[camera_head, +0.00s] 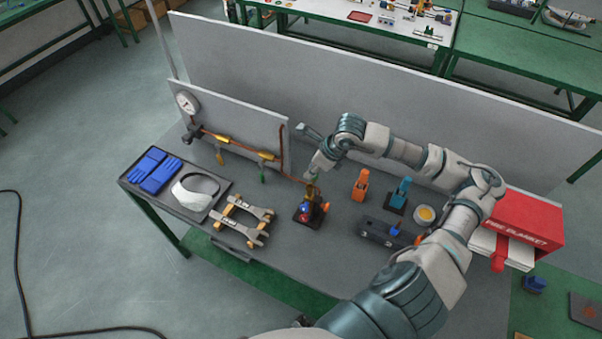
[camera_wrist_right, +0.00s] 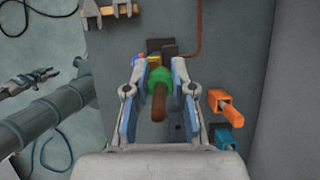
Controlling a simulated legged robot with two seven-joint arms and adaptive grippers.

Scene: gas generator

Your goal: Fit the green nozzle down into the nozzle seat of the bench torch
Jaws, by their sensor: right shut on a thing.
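The bench torch (camera_head: 311,211), dark with red, blue and orange parts, stands mid-bench in the head view. Parts of it show beyond my fingers in the right wrist view (camera_wrist_right: 163,48). My right gripper (camera_head: 314,174) is over the torch, with its fingers pointing down. In the right wrist view my right gripper (camera_wrist_right: 159,69) is shut on the green nozzle (camera_wrist_right: 161,77), which has a brown stem toward the camera. The nozzle seat is hidden, so I cannot tell whether the nozzle touches it. What looks like my left gripper (camera_wrist_right: 35,82) is off the bench, left in the wrist view.
An orange tool (camera_head: 361,184) and a blue tool (camera_head: 399,194) stand right of the torch. A stand with wrenches (camera_head: 241,219) is left. A copper pipe with a gauge (camera_head: 187,103) runs behind. A black tray (camera_head: 141,191) with gloves and a red box (camera_head: 520,218) flank the bench.

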